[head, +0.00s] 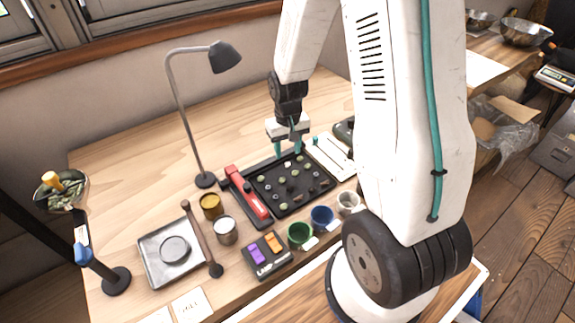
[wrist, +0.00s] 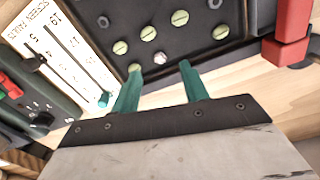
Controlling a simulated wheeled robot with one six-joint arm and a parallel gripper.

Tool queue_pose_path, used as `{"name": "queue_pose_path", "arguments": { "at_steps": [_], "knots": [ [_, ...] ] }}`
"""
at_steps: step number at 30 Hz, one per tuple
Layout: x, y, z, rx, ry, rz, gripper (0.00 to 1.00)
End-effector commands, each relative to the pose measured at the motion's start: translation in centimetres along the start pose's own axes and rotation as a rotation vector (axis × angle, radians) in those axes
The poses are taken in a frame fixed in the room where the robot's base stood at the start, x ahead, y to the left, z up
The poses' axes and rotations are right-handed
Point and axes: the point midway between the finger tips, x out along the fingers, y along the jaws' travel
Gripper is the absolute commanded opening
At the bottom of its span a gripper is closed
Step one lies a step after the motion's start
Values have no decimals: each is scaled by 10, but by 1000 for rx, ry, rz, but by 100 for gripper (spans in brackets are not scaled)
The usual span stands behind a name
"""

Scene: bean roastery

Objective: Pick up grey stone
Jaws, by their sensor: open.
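A small pale grey stone (wrist: 160,58) lies on a black tray (wrist: 212,42) among green beans, near the tray's edge closest to my gripper in the wrist view. In the head view it appears as a light spot (head: 288,164) on the tray's far side. My gripper (wrist: 158,72) is open and empty. Its two teal fingers point toward the tray, with the stone just beyond and between the tips in the wrist view. In the head view my gripper (head: 288,150) hangs over the tray's far edge. The exact height gap cannot be told.
Green beans (wrist: 120,47) and dark beans lie around the stone. A desk lamp (head: 190,110) stands behind. Green (head: 299,233) and blue (head: 321,215) cups stand in front.

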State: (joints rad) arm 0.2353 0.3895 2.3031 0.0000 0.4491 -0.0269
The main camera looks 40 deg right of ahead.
Motion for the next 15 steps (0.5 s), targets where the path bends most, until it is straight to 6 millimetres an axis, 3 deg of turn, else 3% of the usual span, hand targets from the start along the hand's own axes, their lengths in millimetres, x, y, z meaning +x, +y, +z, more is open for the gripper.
{"name": "queue_pose_path", "arguments": {
  "at_steps": [9,15],
  "knots": [
    [44,1,-1,-1,-3,0,45],
    [51,1,-2,0,1,0,45]
  ]
}}
